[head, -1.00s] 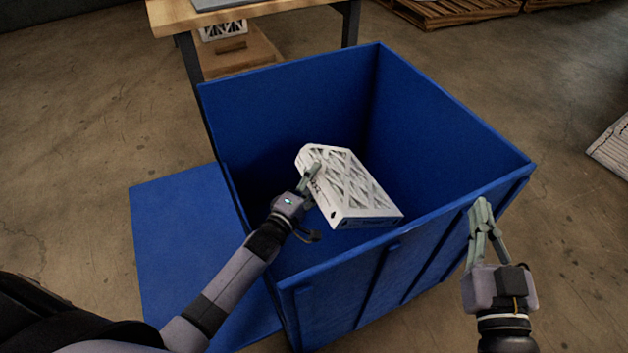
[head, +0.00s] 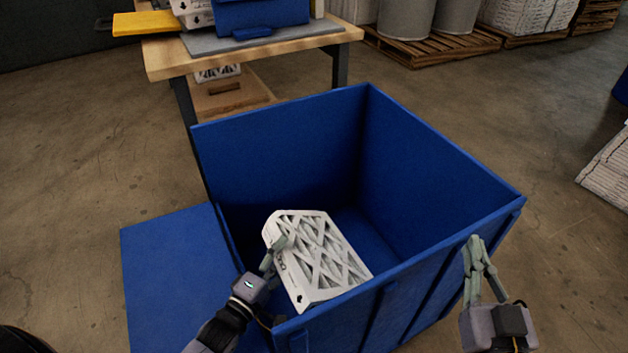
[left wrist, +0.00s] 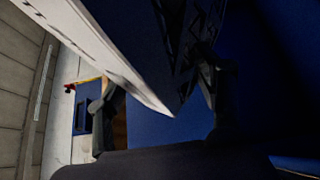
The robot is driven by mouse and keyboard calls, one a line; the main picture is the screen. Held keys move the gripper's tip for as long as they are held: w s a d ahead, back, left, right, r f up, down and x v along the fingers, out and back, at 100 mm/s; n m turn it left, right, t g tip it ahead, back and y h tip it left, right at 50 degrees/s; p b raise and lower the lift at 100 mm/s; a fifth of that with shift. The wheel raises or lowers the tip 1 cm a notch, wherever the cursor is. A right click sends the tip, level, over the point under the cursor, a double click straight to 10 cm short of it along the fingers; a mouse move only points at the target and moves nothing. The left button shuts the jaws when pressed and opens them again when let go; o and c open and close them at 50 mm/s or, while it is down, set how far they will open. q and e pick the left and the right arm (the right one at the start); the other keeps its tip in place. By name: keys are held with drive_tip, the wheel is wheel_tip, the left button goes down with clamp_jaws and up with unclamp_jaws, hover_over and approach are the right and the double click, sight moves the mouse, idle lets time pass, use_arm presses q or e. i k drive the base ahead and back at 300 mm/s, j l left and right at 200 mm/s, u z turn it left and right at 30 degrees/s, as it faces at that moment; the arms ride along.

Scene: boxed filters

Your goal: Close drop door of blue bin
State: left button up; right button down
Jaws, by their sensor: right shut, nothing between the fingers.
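The blue bin (head: 455,243) stands in front of me, open at the top. Its drop door (head: 168,262) is a flat blue panel folded down outside the bin's left side. My left gripper (head: 276,254) reaches into the bin and is shut on the left edge of a white boxed filter (head: 322,255) with a lattice face. The filter is tilted inside the bin; its underside is hidden. The left wrist view shows the filter (left wrist: 118,62) between the two fingers. My right gripper (head: 473,255) is shut and empty, outside the bin's right front wall.
A wooden table (head: 160,60) behind the bin holds a blue box (head: 262,14), with a yellow piece at its left. Pallets (head: 420,46) stand at the back. A white stack (head: 606,172) lies at the right. The floor left of the door is clear.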

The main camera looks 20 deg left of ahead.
sight(179, 268)
drive_tip(key=k+j, duration=0.15)
drive_tip(key=k, duration=0.35)
drive_tip(key=k+j, duration=0.15)
drive_tip(key=k, duration=0.3)
drive_tip(key=k+j, duration=0.15)
drive_tip(key=k, duration=0.35)
